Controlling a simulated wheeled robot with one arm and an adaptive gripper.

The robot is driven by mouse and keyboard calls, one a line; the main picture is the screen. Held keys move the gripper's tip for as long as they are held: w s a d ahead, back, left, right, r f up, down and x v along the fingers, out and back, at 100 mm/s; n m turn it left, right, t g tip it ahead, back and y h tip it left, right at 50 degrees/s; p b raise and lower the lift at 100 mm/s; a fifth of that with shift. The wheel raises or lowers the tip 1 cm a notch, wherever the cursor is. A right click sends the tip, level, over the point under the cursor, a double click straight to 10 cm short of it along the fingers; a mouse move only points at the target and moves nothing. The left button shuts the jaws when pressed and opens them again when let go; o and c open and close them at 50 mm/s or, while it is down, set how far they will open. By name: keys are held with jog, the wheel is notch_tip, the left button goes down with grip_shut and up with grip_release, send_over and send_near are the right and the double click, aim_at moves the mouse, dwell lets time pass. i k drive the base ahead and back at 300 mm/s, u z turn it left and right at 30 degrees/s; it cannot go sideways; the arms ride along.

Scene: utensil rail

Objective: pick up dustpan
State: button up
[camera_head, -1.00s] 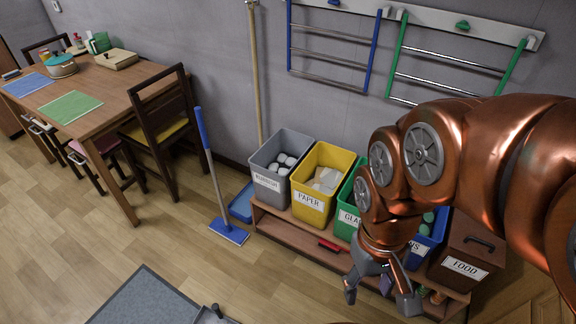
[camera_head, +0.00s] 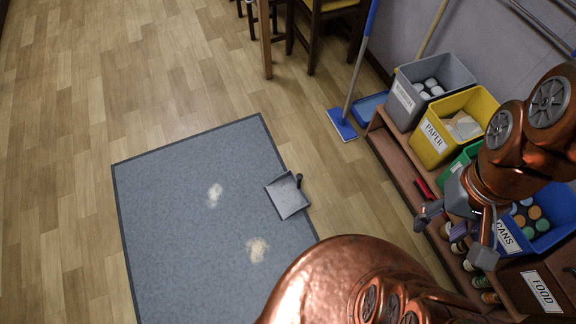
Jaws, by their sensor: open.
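A grey dustpan (camera_head: 287,197) with a short dark handle (camera_head: 298,180) lies on the right edge of the blue-grey mat (camera_head: 190,250). A second, blue dustpan-like tray (camera_head: 370,106) lies on the floor by the wall, beside the blue broom head (camera_head: 341,125). My gripper (camera_head: 453,238) is open and empty, in front of the bin shelf. It is well to the right of the grey dustpan and apart from it.
A red brush-like item (camera_head: 424,187) is on the shelf. Wooden floor at left is clear.

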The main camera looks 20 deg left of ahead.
aim_at(276, 199)
jog(key=z, duration=1.55)
jog(key=k, duration=0.9)
jog(key=u, duration=2.55)
jog(key=i, duration=0.25)
jog(key=z, duration=0.05)
